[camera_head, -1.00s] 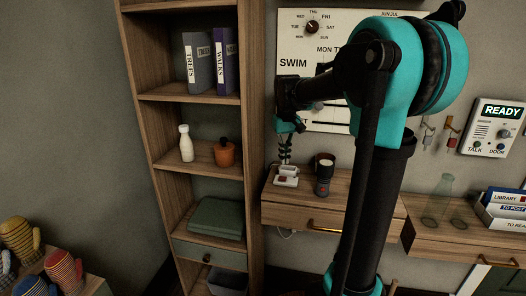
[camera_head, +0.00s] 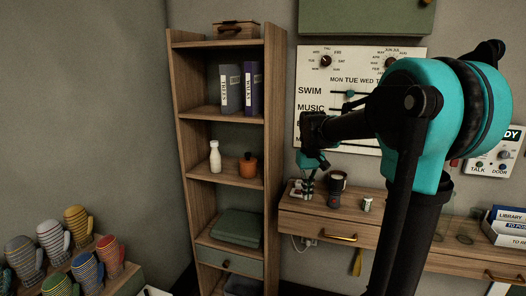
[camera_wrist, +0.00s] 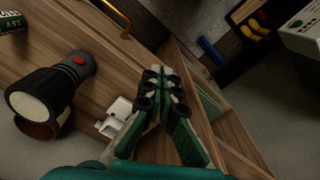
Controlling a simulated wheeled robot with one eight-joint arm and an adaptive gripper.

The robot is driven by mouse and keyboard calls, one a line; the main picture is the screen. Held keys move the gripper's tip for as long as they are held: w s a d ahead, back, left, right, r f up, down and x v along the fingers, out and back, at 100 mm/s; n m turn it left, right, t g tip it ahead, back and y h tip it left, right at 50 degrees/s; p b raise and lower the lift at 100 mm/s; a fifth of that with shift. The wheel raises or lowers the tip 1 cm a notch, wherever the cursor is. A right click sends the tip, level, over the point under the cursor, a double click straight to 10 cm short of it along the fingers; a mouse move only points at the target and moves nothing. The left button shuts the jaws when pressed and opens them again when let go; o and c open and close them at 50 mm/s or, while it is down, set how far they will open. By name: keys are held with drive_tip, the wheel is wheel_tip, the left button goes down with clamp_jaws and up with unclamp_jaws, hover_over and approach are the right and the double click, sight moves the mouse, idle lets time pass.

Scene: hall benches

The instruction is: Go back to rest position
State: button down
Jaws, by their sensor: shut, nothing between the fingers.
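My gripper (camera_head: 308,186) hangs on my teal and black arm in the head view, over the left end of a wooden wall drawer unit (camera_head: 318,211). In the wrist view my gripper (camera_wrist: 172,84) shows its green and black fingers closed together, with nothing between them. A small white device (camera_wrist: 114,120) lies beside the fingers there. It shows in the head view (camera_head: 297,190) partly behind the gripper. A dark flashlight (camera_wrist: 52,88) with a red button is to the left of the fingers, apart from them. It also stands in the head view (camera_head: 335,190).
A tall shelf (camera_head: 192,150) stands left of the gripper, holding binders, a white bottle (camera_head: 215,157) and an orange pot (camera_head: 248,166). A week board (camera_head: 322,75) hangs behind the arm. Knitted mittens (camera_head: 78,222) stand at lower left. A small can (camera_head: 367,204) is beside the flashlight.

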drive_tip(key=s+d+f+m+t, duration=0.1)
drive_tip(key=s+d+f+t, duration=0.1)
drive_tip(key=s+f, duration=0.7)
drive_tip(key=s+d+f+m+t, duration=0.1)
drive_tip(key=s+f+t, duration=0.1)
drive_tip(key=s+f, duration=0.6)
drive_tip(key=s, duration=0.4)
drive_tip(key=shift+d+f, duration=0.35)
drive_tip(key=shift+d, duration=0.05)
